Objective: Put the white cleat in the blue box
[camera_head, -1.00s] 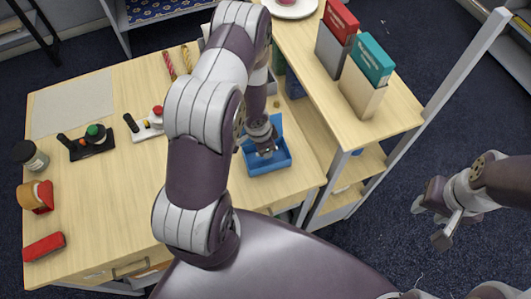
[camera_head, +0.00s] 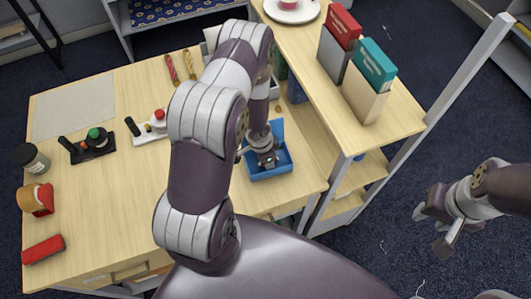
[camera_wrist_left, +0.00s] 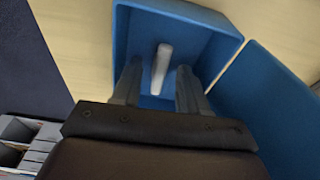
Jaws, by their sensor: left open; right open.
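The blue box (camera_head: 273,176) stands open on the table, and it also shows in the left wrist view (camera_wrist_left: 195,28). The white cleat (camera_wrist_left: 161,66) is a small pale bar inside the box outline in the left wrist view, between the fingers with gaps on both sides. In the head view my gripper hides it. My left gripper (camera_head: 265,160) is open, pointing down into the box, and its two fingers show in the left wrist view (camera_wrist_left: 157,82). My right gripper (camera_head: 433,230) is open and empty, off to the right of the table, above the floor.
A shelf unit with red and teal binders (camera_head: 372,65) stands right of the box. A black device with a green knob (camera_head: 95,137), one with a red button (camera_head: 158,116), a jar (camera_head: 30,157) and a red block (camera_head: 43,249) lie left. The front middle tabletop is clear.

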